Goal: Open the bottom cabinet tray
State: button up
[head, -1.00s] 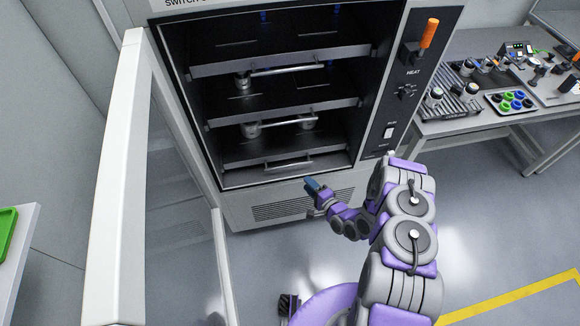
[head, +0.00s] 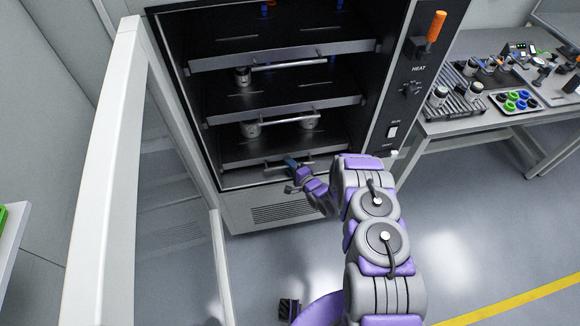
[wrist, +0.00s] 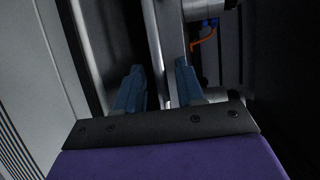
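The cabinet's bottom tray (head: 238,178) is a dark shelf with a metal front and a bar handle (head: 262,167), low in the open cabinet. My gripper (head: 291,163) is at the right part of this handle in the head view and hides some of it. In the wrist view, the two blue fingers of my gripper (wrist: 160,82) are apart. A pale metal bar (wrist: 165,40) runs between them, and I cannot tell whether either finger touches it. The tray appears to be inside the cabinet.
Two upper trays (head: 225,62) (head: 225,116) with bar handles sit above. The cabinet door (head: 108,170) stands open on the left. A table (head: 480,118) with parts is at the right. The floor in front is mostly clear.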

jog(key=shift+d, duration=0.1)
grip_shut()
dwell(0.5)
